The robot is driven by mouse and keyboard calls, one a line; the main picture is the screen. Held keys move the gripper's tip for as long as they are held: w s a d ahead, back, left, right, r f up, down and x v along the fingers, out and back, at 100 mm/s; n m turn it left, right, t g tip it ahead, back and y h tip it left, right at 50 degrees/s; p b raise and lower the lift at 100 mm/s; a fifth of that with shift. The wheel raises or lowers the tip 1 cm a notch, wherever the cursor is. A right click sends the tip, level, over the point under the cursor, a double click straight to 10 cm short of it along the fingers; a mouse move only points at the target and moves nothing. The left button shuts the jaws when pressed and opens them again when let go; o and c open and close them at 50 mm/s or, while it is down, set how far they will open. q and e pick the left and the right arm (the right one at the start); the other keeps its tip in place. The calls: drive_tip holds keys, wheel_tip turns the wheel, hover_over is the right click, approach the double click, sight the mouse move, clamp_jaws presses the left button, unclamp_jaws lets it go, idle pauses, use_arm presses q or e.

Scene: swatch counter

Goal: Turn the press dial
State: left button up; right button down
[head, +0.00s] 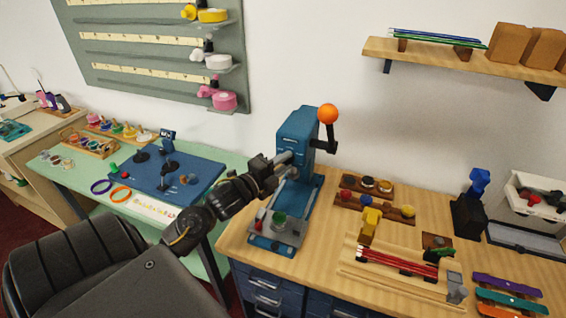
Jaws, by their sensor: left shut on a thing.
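The blue press (300,130) stands upright on the wooden counter, with an orange ball (328,113) on its dark lever at the right side. My left gripper (286,158) reaches in from the lower left and is shut at the left side of the press column, where the press dial appears to be. The fingers hide the dial, so I cannot see its setting. Below, the press base (274,232) holds a small green piece (279,217) and has a red part at its left. My right gripper is not in view.
The wooden counter (330,240) holds racks of small round pieces (366,184), a wooden frame with red rods (395,260) and a dark blue stand (468,205) at right. A green table with a blue board (165,178) lies left. A shelf (470,61) hangs above right.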

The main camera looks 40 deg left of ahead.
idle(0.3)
use_arm(q)
drive_tip(key=o, duration=1)
drive_tip(key=shift+c, duration=0.2)
drive_tip(key=shift+s+f, duration=0.1)
drive_tip(key=shift+s, duration=0.1)
drive_tip(key=s+b, duration=0.2)
drive_tip(key=s, duration=0.8)
drive_tip(key=shift+s+a, duration=0.2)
drive_tip(key=shift+a, duration=0.15)
